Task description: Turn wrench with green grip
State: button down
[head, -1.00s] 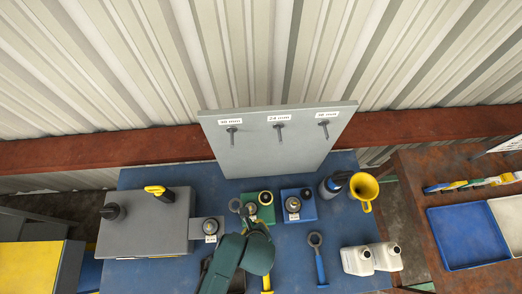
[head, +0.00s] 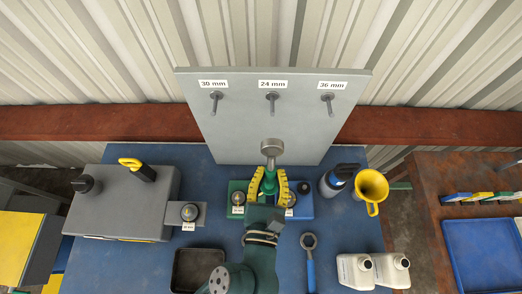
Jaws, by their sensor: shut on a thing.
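The green-grip wrench stands out from my gripper (head: 268,184), with its grey round head (head: 271,148) pointing toward the panel. My gripper has yellow fingers shut on the green grip, part of which shows between them. The wrench is above the bench, in front of the panel's lower edge. A green block (head: 238,190) with a bolt head on top sits just left of my gripper. A blue block (head: 303,207) with a bolt head sits just right, and partly behind the finger. A grey block (head: 172,214) with a bolt head is further left.
A grey panel (head: 240,135) carries three pegs labelled 30, 24 and 36 mm. A blue-handled wrench (head: 310,265) lies right of my arm. A dark tray (head: 178,275), white jugs (head: 355,272), a yellow funnel (head: 372,186) and a grey box (head: 120,200) share the blue bench.

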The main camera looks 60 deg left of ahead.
jog(key=shift+w+d, duration=0.1)
jog(key=shift+d, duration=0.05)
jog(key=shift+t+y, duration=0.3)
jog(key=f+p+x, duration=0.1)
jog(key=x, duration=0.5)
jog(key=shift+a, duration=0.65)
jog(key=shift+p, duration=0.65)
jog(key=shift+a, duration=0.15)
jog(key=shift+s+a+p+x, duration=0.15)
jog(key=shift+p+x, duration=0.55)
jog(key=shift+x, duration=0.6)
jog(key=shift+s+a+p+x, duration=0.15)
jog(key=shift+p+x, duration=0.55)
jog(key=shift+x, duration=0.6)
jog(key=shift+f, duration=0.1)
